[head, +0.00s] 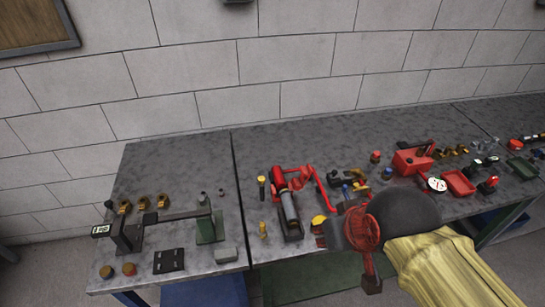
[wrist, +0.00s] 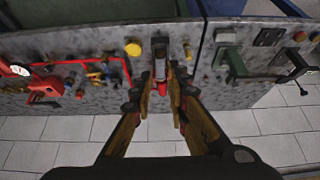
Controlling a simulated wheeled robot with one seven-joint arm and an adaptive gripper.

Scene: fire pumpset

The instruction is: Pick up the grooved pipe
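A grey cylinder (head: 290,207), which looks like the grooved pipe, lies in a dark cradle left of the middle of the workbench, its long side running front to back. A red cylinder (head: 279,177) sits just behind it. In the wrist view the grey pipe (wrist: 160,68) shows straight ahead between my fingers, with red at its near end. My gripper (wrist: 157,88) is open, one finger to each side of the pipe's line, and nothing is held. The gap between fingertips and pipe is hard to judge. In the head view my arm hides the bench right of the pipe.
A bent red pipe (head: 322,190) and a yellow round part (head: 319,219) stand close on the right. A yellow-topped part (head: 262,187) stands on the left. A green block (head: 210,226) with a long lever is further left. A brick wall (head: 190,85) rises behind the bench.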

